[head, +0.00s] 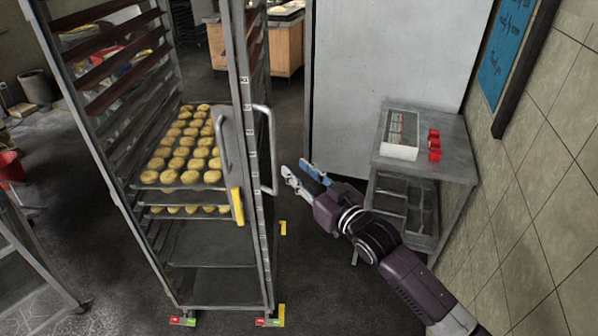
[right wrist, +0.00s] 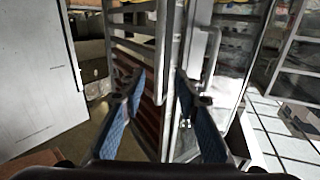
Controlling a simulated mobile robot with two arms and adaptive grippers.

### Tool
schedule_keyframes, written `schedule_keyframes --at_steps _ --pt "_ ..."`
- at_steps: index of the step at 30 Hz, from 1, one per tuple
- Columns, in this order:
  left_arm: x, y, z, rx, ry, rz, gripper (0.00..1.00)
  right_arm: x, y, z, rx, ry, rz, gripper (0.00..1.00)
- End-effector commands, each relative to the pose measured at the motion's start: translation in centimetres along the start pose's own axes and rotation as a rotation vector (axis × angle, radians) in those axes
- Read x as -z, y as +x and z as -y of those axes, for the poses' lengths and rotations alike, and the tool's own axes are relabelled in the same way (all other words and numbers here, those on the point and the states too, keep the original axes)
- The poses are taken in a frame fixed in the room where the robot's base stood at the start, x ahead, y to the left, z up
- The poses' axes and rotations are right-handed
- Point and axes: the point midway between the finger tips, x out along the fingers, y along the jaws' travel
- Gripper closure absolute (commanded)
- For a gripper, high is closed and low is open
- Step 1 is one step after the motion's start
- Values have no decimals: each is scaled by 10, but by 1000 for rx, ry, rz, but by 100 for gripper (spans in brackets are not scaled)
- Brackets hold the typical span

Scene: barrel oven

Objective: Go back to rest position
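My right gripper (head: 304,173) is open and empty in the head view. Its fingers point left toward the tall metal rack (head: 246,120), a little to the right of the rack's handle (head: 265,150), and look apart from it. In the right wrist view, the two blue-padded fingers (right wrist: 157,100) are spread, with rack posts (right wrist: 162,60) beyond and nothing between the pads. My left gripper is not in view.
The rack holds a tray of yellow-brown buns (head: 188,150) with another tray below. A steel table (head: 450,160) with a white box (head: 401,135) and red items (head: 434,145) stands at right, beside the tiled wall (head: 550,180). Dark floor lies open around the rack.

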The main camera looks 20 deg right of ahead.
Motion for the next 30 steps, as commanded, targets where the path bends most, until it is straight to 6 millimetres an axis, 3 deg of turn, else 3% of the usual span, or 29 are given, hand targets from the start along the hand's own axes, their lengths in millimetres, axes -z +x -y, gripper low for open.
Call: schedule_keyframes --at_steps 10,14,17,23,30 --pt "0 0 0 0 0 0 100 -1 0 0 -1 0 1 71" --pt "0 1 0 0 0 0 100 -25 0 -7 -18 5 38 71" --pt "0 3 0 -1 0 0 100 -76 -4 -18 -53 12 114 71" --pt "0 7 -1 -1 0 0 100 -222 -37 -39 -134 26 340 71" --pt "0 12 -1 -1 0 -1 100 -387 -120 -36 -193 37 623 71"
